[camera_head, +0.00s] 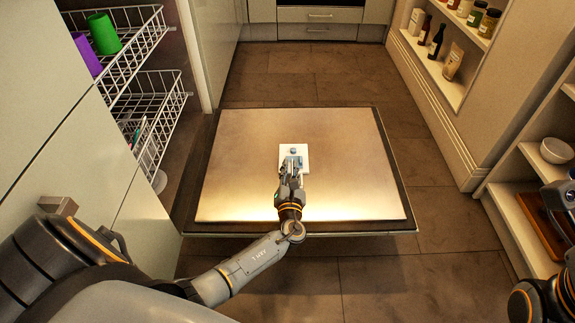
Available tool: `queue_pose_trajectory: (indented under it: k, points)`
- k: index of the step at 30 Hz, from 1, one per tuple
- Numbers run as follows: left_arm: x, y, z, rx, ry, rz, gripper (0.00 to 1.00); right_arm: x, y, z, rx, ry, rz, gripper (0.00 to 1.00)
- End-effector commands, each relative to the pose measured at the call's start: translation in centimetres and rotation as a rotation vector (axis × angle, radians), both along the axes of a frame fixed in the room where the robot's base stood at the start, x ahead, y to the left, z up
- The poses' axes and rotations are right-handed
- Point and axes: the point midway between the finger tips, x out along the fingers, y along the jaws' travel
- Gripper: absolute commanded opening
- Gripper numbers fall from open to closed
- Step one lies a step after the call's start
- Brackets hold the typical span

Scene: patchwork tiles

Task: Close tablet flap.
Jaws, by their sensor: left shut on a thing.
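The tablet dispenser is a small white square panel (285,152) in the middle of the open dishwasher door (245,180), which lies flat with its inner face up. A small grey-blue part, which looks like the tablet flap (293,151), shows at the panel's centre. My left gripper (291,166) reaches in from the near side and is over the panel with its fingers shut at the flap. The fingers hide much of the flap, so its exact angle cannot be told. Only parts of my right arm show at the right edge; its fingertips are out of view.
White wire racks (150,95) stand pulled out at the left, with a green cup (104,34) and a purple cup (86,54). Shelves with bottles (436,42) and a white bowl (556,150) line the right. Tiled floor beyond the door is clear.

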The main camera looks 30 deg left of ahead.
Motion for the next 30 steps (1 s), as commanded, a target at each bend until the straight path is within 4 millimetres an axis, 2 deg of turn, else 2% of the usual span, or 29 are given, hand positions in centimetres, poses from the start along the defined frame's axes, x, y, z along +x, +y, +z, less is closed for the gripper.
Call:
queue_pose_trajectory:
  k: [15, 16, 18, 27, 30]
  points:
    - [0.02, 0.16, 0.0, 0.023, 0.011, 0.006, 0.0, 0.05, -0.02, -0.15, 0.001, 0.007, 0.001, 0.4]
    - [0.03, 0.17, 0.0, 0.023, 0.011, 0.006, 0.19, 0.05, -0.02, -0.15, 0.001, 0.007, 0.001, 0.4]
    - [0.03, 0.13, -0.02, 0.022, 0.011, 0.005, 0.33, 0.05, -0.02, -0.15, 0.001, 0.007, 0.001, 0.4]
    - [-0.02, -0.05, -0.06, 0.02, 0.012, 0.002, 0.34, 0.16, -0.02, -0.14, 0.0, 0.01, 0.0, 0.4]
    - [-0.61, -0.42, -0.13, 0.019, 0.013, 0.0, 0.34, 0.16, -0.03, -0.14, 0.001, 0.01, 0.0, 0.4]
